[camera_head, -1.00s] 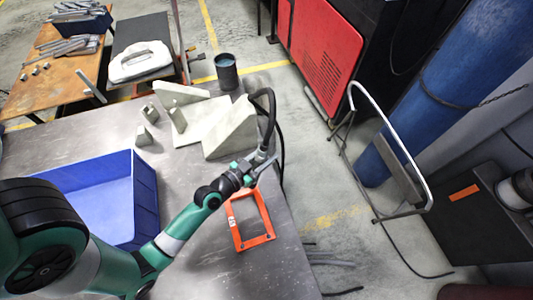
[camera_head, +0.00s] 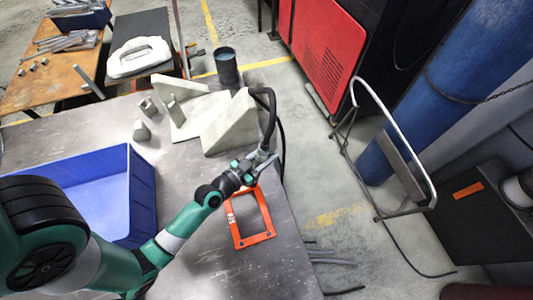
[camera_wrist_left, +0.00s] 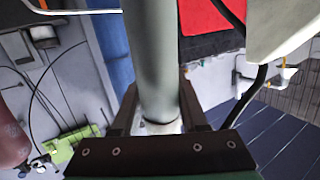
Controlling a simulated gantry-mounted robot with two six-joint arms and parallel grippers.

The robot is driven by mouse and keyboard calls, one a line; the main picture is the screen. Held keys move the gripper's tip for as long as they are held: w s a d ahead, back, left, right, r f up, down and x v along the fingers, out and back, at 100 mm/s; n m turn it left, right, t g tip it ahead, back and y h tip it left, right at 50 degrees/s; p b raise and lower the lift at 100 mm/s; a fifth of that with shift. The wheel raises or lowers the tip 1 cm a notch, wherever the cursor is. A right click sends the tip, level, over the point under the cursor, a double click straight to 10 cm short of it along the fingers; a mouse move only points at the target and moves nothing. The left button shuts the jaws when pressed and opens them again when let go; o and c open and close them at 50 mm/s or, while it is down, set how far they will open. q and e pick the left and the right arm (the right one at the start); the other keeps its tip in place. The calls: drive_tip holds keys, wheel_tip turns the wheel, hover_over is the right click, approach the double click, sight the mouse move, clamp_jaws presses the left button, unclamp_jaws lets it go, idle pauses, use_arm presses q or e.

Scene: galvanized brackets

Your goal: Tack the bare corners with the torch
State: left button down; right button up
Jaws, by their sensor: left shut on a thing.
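My left gripper (camera_head: 264,163) is shut on the torch, above the right edge of the metal table near the tall grey wedge-shaped piece. The torch's grey round body (camera_wrist_left: 152,55) runs between the fingers in the left wrist view. A black hose (camera_head: 270,110) loops up beside the gripper. Grey bracket plates (camera_head: 205,112) and a wedge-shaped grey piece (camera_head: 232,127) stand on the table just beyond the gripper. Small grey bracket pieces (camera_head: 142,131) stand to their left. The bare corners and torch tip cannot be made out. My right gripper is not in view.
A blue bin (camera_head: 143,195) stands at the left of the table. An orange frame (camera_head: 238,240) lies below the gripper near the right edge. A dark cup (camera_head: 227,67) stands at the back. A red machine (camera_head: 320,50) and a blue cylinder (camera_head: 480,75) stand right.

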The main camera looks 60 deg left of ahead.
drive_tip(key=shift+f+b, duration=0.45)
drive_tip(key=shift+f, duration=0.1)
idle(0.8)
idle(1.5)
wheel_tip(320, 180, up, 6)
drive_tip(key=p, duration=0.5)
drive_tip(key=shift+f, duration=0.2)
